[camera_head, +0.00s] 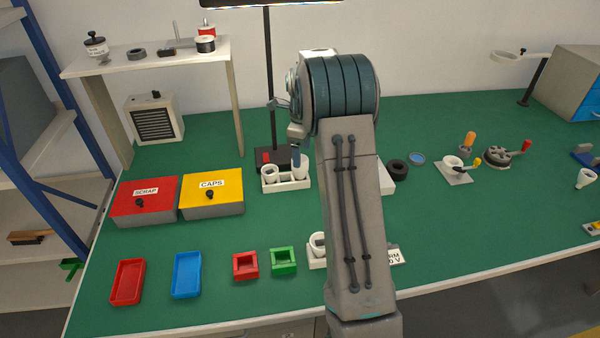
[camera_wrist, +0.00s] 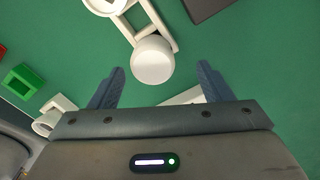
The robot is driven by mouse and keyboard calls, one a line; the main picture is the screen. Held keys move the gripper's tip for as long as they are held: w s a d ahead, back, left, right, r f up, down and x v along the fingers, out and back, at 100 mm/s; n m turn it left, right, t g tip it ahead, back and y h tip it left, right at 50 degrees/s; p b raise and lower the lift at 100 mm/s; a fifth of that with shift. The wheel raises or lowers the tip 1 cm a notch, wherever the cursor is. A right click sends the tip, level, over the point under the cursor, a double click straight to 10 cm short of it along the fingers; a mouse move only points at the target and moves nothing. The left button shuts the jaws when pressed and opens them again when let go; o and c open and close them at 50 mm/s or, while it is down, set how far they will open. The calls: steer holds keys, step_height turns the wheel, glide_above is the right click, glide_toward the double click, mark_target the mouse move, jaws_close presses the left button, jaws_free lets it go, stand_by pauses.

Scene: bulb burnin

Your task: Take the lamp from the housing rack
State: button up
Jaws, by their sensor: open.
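The housing rack (camera_head: 287,185) is a white frame behind the green and red square holders, near the middle of the table. It holds two white pieces: an open-topped cup (camera_head: 269,174) on the left and another, likely the lamp (camera_head: 299,172), on the right. In the wrist view the white round lamp (camera_wrist: 152,60) lies between and slightly beyond my fingertips. My gripper (camera_wrist: 160,68) is open, its two blue-grey fingers spread either side of it with gaps. In the head view one finger (camera_head: 296,156) shows just above the right piece; my arm hides the rest.
A black stand (camera_head: 269,110) rises close behind the rack. Red SCRAP (camera_head: 146,200) and yellow CAPS (camera_head: 211,190) boxes stand to the left. A green square holder (camera_head: 284,260) is in front. Another white fixture (camera_head: 317,262) is partly hidden by my arm.

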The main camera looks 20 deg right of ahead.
mark_target(300, 174)
steer(key=shift+s+a+f+p, duration=0.1)
steer(key=shift+f+p, duration=0.05)
steer(key=shift+f, duration=0.9)
steer(key=shift+s+a+f+p, duration=0.1)
steer(key=shift+a+f, duration=0.05)
steer(key=shift+f, duration=0.9)
steer(key=shift+s+a+f+p, duration=0.1)
steer(key=shift+f+p, duration=0.05)
steer(key=shift+f, duration=0.9)
steer(key=shift+c, duration=0.3)
steer(key=c, duration=1)
